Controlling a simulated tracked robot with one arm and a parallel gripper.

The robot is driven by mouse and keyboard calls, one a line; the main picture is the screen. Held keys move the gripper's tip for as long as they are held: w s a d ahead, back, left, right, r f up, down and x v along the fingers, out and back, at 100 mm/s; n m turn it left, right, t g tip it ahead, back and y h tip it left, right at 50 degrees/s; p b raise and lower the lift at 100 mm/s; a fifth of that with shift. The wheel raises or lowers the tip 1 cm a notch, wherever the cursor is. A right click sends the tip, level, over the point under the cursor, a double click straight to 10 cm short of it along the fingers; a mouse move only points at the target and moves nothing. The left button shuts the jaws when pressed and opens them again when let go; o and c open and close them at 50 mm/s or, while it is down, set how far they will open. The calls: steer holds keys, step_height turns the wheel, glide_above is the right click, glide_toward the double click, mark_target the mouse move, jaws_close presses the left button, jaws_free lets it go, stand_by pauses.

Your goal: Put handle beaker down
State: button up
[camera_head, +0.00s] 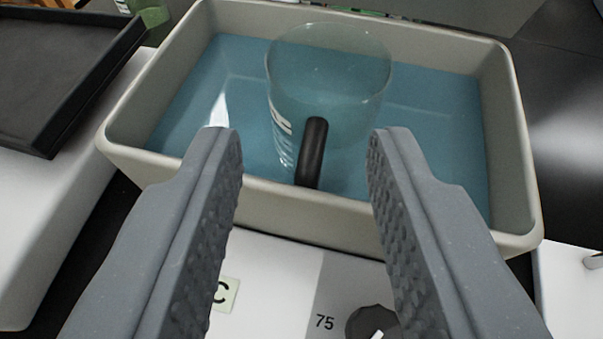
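A clear glass beaker (335,85) with white markings and a black handle (312,152) stands upright in a beige rectangular basin (430,47) with a blue interior, which may be water. The handle faces me. My gripper (302,145) is open, with one grey ridged finger on each side of the handle. A gap shows between the handle and both fingers, and nothing is held. The lower part of the beaker is hard to make out against the blue.
Below the basin is a white device front with a black knob (371,322) and the number 75. A black tray (58,70) lies at the upper left beside a green object (151,18). A dark surface (565,110) lies to the right.

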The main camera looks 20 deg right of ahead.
steer(key=v, duration=0.7)
steer(key=shift+r, duration=0.1)
steer(key=w+a+r, duration=0.2)
steer(key=a+r, duration=0.2)
steer(key=r, duration=0.4)
steer(key=w+a+r+n+t, duration=0.15)
steer(key=a+r, duration=0.25)
steer(key=r, duration=0.4)
steer(key=w+a+r+g, duration=0.1)
steer(key=w+a+r, duration=0.25)
steer(key=r, duration=0.45)
steer(key=s+a+r+n+t+y, duration=0.1)
steer(key=s+a+r, duration=0.4)
steer(key=a+r, duration=0.5)
steer(key=s+a+r+n+t+y, duration=0.1)
steer(key=s+a+r+y, duration=0.2)
steer(key=s+a+r, duration=0.3)
steer(key=a+r, duration=0.5)
steer(key=a, duration=0.4)
